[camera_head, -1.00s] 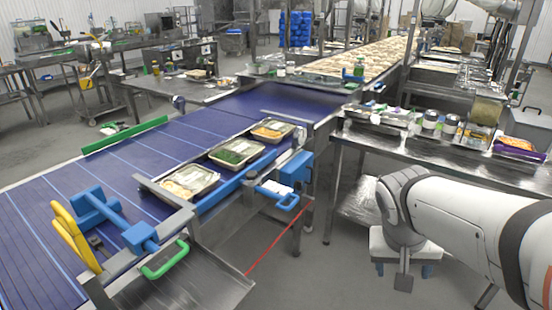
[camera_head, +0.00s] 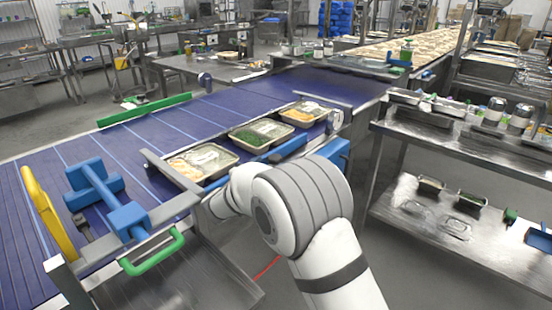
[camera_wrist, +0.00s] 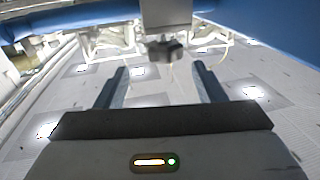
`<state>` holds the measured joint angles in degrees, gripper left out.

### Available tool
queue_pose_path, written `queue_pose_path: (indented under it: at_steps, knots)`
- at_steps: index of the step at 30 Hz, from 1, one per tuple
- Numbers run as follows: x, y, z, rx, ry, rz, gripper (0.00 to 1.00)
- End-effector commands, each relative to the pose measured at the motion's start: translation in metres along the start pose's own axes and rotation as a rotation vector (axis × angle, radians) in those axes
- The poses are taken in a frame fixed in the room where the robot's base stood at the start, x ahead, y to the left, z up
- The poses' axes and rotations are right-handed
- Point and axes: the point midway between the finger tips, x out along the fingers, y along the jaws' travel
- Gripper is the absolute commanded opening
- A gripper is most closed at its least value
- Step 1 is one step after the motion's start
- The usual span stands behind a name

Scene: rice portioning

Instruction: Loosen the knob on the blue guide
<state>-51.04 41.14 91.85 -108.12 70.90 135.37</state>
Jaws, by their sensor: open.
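The blue guide (camera_head: 285,150) runs along the belt's near edge beside the food trays in the head view; my arm covers part of it. In the wrist view, wide blue surfaces (camera_wrist: 275,30) cross the top, and I cannot tell which part of the guide they are. A dark knob (camera_wrist: 165,52) sits below a grey metal block (camera_wrist: 165,14) there. My gripper (camera_wrist: 160,72) is open and empty. Its two fingers stand apart, with the knob in line with the gap between them and seemingly beyond the tips. The fingers are hidden in the head view.
Trays with food (camera_head: 262,132) stand on the blue conveyor (camera_head: 150,140). A blue clamp-like piece (camera_head: 100,190), a yellow handle (camera_head: 45,215) and a green handle (camera_head: 152,252) are at the left. A steel table (camera_head: 470,150) stands at the right.

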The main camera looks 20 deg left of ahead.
Motion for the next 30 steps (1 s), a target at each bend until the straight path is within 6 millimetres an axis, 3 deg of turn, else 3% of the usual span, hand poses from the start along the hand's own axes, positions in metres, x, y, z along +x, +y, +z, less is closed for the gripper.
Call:
queue_pose_path:
  at_steps: [4, 18, 28, 30]
  knots:
    - [0.006, -0.008, 0.003, 0.012, 0.011, -0.017, 0.63]
    - [0.066, -0.011, 0.002, 0.011, 0.008, -0.022, 0.63]
    - [0.069, -0.012, 0.003, 0.010, 0.008, -0.024, 0.63]
    - [0.069, -0.012, 0.003, 0.010, 0.008, -0.024, 0.57]
